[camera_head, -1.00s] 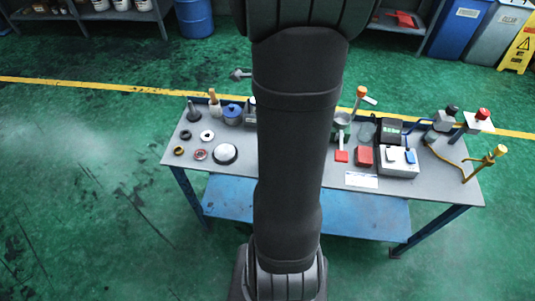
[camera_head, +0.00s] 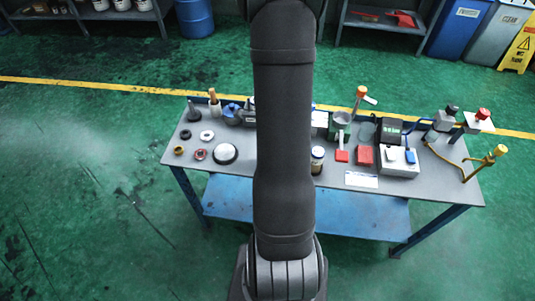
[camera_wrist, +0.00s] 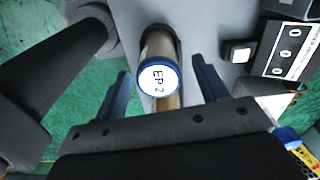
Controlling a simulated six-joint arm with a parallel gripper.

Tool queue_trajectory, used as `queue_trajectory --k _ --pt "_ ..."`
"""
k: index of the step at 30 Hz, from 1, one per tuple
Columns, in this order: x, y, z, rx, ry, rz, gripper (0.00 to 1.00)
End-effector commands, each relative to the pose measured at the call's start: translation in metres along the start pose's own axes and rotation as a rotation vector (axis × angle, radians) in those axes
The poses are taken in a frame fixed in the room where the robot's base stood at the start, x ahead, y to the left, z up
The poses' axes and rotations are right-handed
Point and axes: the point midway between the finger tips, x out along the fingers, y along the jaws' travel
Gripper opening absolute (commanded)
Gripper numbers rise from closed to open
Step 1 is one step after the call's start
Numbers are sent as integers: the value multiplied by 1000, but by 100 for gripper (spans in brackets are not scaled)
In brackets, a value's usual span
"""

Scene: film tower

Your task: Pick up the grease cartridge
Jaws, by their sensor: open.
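The grease cartridge (camera_wrist: 159,78) shows in the wrist view as a cylinder with a blue-rimmed round end marked "EP 2" and a tan body. My gripper (camera_wrist: 160,68) is open, with one blue finger on each side of the cartridge and a visible gap to each. I cannot tell how far below the fingertips the cartridge is. In the head view my arm hides the gripper, and I cannot make out the cartridge there.
The grey workbench (camera_head: 400,193) carries several items. A domed disc (camera_head: 225,153) and several rings lie to the left. A grey box (camera_wrist: 290,45) shows at upper right in the wrist view.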

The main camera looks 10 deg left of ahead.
Motion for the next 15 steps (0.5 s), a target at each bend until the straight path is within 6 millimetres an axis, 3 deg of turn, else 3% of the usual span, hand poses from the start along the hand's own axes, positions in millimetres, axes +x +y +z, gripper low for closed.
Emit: queue_trajectory --k 6,15 --pt "26 1 2 -1 0 2 67" --pt "32 1 2 0 -1 -1 67"
